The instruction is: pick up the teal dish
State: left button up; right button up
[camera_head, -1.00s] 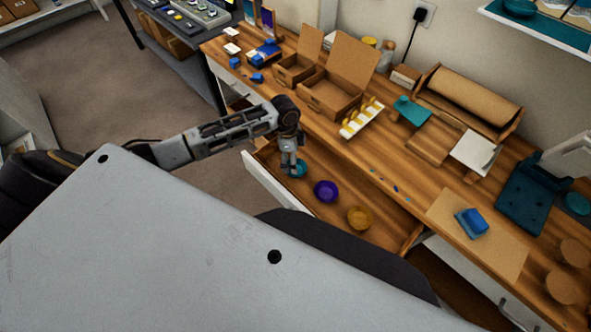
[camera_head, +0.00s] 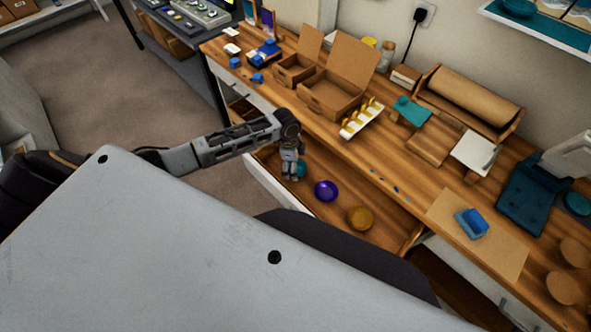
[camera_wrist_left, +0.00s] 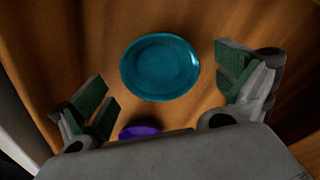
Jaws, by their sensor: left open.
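The teal dish (camera_wrist_left: 160,67) lies on the wooden floor of the open drawer (camera_head: 327,215). In the head view only part of the teal dish (camera_head: 301,169) shows, behind my left gripper (camera_head: 290,177). In the left wrist view the fingers of my left gripper (camera_wrist_left: 165,88) are spread wide, one on each side of the dish, with nothing between them gripped. The fingers look apart from the dish. My right gripper is not in view.
A purple dish (camera_head: 326,191) and an amber dish (camera_head: 360,218) sit farther right in the same drawer. The purple dish (camera_wrist_left: 140,131) partly shows in the wrist view. The bench above holds open cardboard boxes (camera_head: 333,95) and a yellow-and-white rack (camera_head: 362,119).

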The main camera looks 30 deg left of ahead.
pick_arm(q)
jog(key=shift+f, duration=0.6)
jog(key=shift+c, duration=0.4)
jog(key=c, duration=1)
